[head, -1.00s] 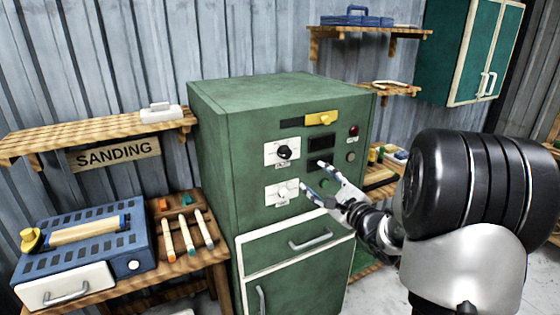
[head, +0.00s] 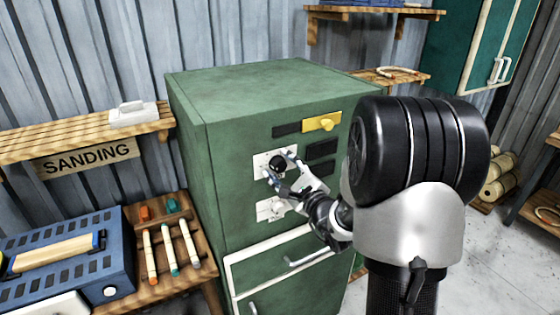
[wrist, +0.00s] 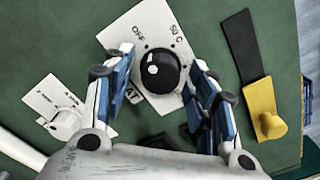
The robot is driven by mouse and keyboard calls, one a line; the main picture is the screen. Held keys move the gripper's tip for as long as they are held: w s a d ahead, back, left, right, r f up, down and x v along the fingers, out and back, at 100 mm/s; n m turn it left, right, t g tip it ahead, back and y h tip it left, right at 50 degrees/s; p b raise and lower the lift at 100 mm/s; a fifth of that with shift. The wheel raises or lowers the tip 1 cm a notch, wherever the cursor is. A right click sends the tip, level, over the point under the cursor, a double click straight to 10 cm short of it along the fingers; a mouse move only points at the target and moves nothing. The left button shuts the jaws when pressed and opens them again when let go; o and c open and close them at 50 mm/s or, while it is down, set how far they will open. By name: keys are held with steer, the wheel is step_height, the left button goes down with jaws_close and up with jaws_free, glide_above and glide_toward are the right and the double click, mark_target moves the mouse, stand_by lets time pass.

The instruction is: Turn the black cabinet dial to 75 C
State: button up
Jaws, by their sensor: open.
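The black dial (wrist: 158,70) sits on a white plate (wrist: 122,36) on the front of the green cabinet (head: 222,150). In the wrist view the plate has "OFF" and another marking partly readable, and a white spot shows on the dial's face. The dial also shows in the head view (head: 278,164), partly behind my fingers. My gripper (wrist: 160,84) is open, with its blue-padded fingers on either side of the dial and gaps to it. I cannot tell the dial's exact setting.
A white dial (wrist: 66,122) on its own plate is below the black one. A yellow slide handle (head: 322,122) is above, beside dark panels. A wooden shelf (head: 70,137) is at left.

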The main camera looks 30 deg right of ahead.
steer(key=shift+a, duration=0.1)
steer(key=shift+c, duration=0.2)
steer(key=c, duration=1)
